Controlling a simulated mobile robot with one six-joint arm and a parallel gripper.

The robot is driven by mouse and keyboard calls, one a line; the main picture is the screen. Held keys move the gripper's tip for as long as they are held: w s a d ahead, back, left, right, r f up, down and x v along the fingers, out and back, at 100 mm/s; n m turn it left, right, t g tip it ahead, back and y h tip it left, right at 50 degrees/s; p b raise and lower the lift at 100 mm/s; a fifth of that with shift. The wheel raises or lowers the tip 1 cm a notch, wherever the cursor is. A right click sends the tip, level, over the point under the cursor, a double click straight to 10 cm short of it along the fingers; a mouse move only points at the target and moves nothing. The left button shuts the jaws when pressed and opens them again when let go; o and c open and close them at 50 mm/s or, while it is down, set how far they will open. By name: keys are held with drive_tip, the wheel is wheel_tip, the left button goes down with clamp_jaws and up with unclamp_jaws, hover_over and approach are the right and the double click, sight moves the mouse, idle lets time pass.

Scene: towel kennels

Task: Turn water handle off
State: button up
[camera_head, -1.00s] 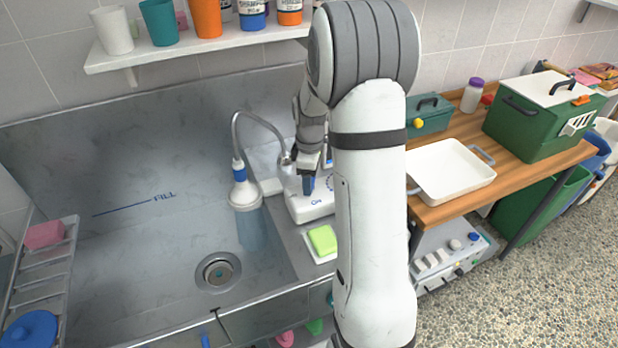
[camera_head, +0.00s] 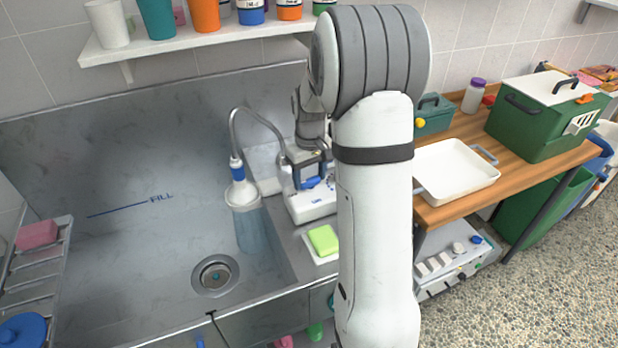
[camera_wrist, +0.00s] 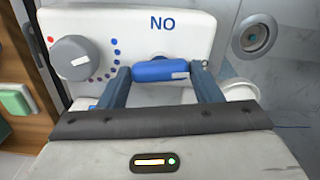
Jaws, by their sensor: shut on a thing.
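The blue water handle (camera_wrist: 160,71) sits on the front of a white control unit (camera_wrist: 185,20), lying crosswise in the wrist view. My gripper (camera_wrist: 163,75) has one finger at each end of the handle and is shut on it. The letters on the unit read upside down as "ON" in the wrist view. The handle (camera_head: 313,182) and the unit (camera_head: 310,210) also show in the head view, partly behind my arm. A hose leads to a white shower head (camera_head: 240,192), and a bluish stream of water (camera_head: 250,230) falls from it into the sink.
A grey dial (camera_wrist: 72,58) with coloured dots is beside the handle. The steel sink (camera_head: 120,260) lies left of the unit. A green sponge (camera_head: 323,240) is in front, a white tray (camera_head: 455,172) stands right, and a shelf with cups (camera_head: 157,18) is above.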

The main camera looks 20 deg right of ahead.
sight(310, 179)
drive_tip(key=shift+m, duration=0.8)
drive_tip(key=o, duration=1)
wheel_tip(310, 179, up, 8)
drive_tip(key=shift+f+b, duration=0.2)
drive_tip(key=shift+b, duration=0.3)
drive_tip(key=shift+r, duration=0.15)
